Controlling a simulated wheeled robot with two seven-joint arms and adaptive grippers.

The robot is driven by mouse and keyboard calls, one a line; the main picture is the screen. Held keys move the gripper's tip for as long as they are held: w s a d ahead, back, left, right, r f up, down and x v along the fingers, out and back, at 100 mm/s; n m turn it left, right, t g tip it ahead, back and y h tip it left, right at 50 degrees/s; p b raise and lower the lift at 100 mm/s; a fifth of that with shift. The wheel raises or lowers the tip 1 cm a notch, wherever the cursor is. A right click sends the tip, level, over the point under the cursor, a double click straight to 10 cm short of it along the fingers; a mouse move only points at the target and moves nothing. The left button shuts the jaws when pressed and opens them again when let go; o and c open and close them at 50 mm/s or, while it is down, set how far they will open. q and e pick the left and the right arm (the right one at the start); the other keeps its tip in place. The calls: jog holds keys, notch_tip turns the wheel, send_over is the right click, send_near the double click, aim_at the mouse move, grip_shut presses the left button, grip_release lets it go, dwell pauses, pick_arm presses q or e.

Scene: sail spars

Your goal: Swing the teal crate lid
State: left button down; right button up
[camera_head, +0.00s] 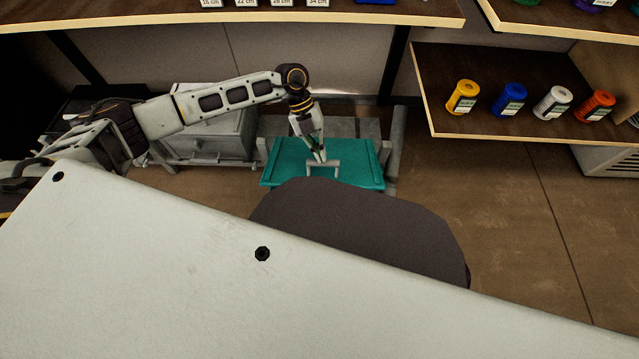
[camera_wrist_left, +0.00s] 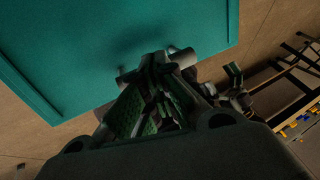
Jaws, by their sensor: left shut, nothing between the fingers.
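The teal crate lid (camera_head: 285,168) lies low in the middle of the head view, with a pale grey handle (camera_head: 325,163) near its front edge. My left gripper (camera_head: 319,157) reaches down from above, with its fingertips at the handle. In the left wrist view the teal lid (camera_wrist_left: 150,35) fills the top, and the gripper fingers (camera_wrist_left: 152,110) are close together beside the handle (camera_wrist_left: 183,58). The fingers are shut with nothing between them. Whether they touch the handle I cannot tell. My right gripper is not in view.
A grey cabinet (camera_head: 215,135) stands left of the lid. A wooden shelf at the right (camera_head: 490,125) carries yellow, blue, white and orange spools. Another shelf (camera_head: 250,18) overhangs at the top. The brown floor (camera_head: 510,220) at the right is clear.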

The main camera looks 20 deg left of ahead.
aim_at(320, 178)
pick_arm(q)
jog(key=shift+s+f, duration=0.1)
jog(key=shift+f, duration=0.05)
jog(key=shift+s+f, duration=0.15)
jog(key=shift+f, duration=0.15)
jog(key=shift+s+d+f, duration=0.1)
jog(key=shift+s+f, duration=0.2)
jog(key=shift+f, duration=0.3)
jog(key=shift+s+d+f, duration=0.1)
jog(key=shift+s+f, duration=0.25)
jog(key=shift+f, duration=0.3)
jog(key=shift+s+d+f, duration=0.1)
jog(key=shift+s+f, duration=0.2)
jog(key=shift+f, duration=0.3)
jog(key=shift+s+d+f, duration=0.1)
jog(key=shift+s+f, duration=0.25)
jog(key=shift+f, duration=0.3)
jog(key=shift+s+d+f, duration=0.1)
jog(key=shift+s+f, duration=0.25)
jog(key=shift+f, duration=0.25)
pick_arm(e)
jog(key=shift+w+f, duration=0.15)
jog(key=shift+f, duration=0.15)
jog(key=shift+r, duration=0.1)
pick_arm(q)
jog(key=shift+s+f+b, duration=0.1)
jog(key=shift+f+b, duration=0.1)
jog(key=shift+b, duration=0.1)
